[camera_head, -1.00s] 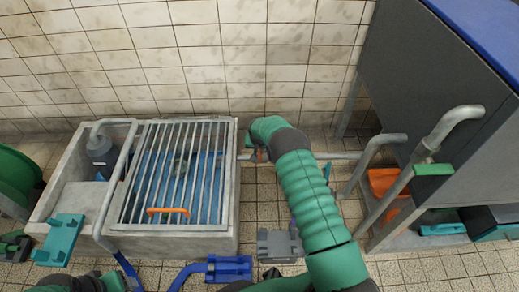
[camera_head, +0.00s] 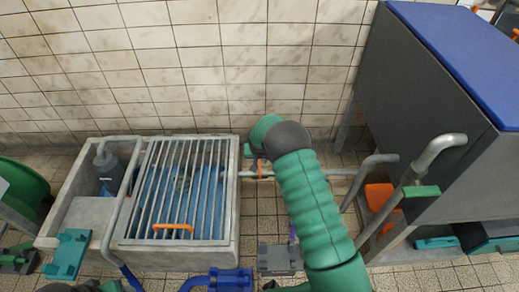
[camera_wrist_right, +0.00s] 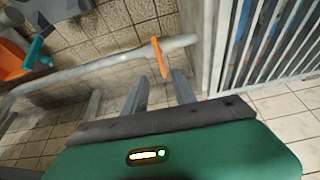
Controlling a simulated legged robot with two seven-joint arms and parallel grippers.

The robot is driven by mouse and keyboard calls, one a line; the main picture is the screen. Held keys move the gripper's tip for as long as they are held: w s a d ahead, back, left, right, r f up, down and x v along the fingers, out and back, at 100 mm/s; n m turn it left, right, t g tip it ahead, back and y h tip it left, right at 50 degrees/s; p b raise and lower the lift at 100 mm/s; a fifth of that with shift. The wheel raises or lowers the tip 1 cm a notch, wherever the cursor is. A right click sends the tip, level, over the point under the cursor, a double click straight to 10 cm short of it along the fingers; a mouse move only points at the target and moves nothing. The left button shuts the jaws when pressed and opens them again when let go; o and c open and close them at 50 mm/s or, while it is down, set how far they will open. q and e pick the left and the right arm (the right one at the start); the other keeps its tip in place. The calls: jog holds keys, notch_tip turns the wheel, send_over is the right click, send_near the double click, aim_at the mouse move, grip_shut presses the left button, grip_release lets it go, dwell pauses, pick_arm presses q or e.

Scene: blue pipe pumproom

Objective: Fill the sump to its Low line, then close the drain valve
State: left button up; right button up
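The sump (camera_head: 228,252) is a pale concrete basin at left in the head view. Bars cover its right part, with blue showing beneath; I cannot make out a Low line. A grey pipe (camera_head: 325,172) leaves its right side. The drain valve's orange lever (camera_wrist_right: 160,57) stands crosswise to this pipe in the wrist view; a bit of it shows in the head view (camera_head: 260,168). My right gripper (camera_wrist_right: 158,82) is open, its two fingers apart just short of the lever. My right arm hides much of it in the head view. No left gripper fingers are visible.
The grate has an orange handle (camera_head: 173,228). A grey cabinet (camera_head: 440,110) with a blue top stands at right, bent grey pipes (camera_head: 440,147) before it. An orange bin (camera_head: 378,197) sits beneath. A teal block (camera_head: 68,254) is at the sump's front left.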

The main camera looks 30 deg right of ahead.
pick_arm(q)
jog(key=shift+w+p+v, duration=0.25)
jog(key=shift+p+v, duration=0.45)
jog(key=shift+v, duration=0.4)
pick_arm(e)
jog(key=v, duration=0.5)
jog(key=shift+s, duration=0.1)
pick_arm(q)
jog(key=shift+r, duration=0.1)
pick_arm(e)
jog(key=shift+r, duration=0.1)
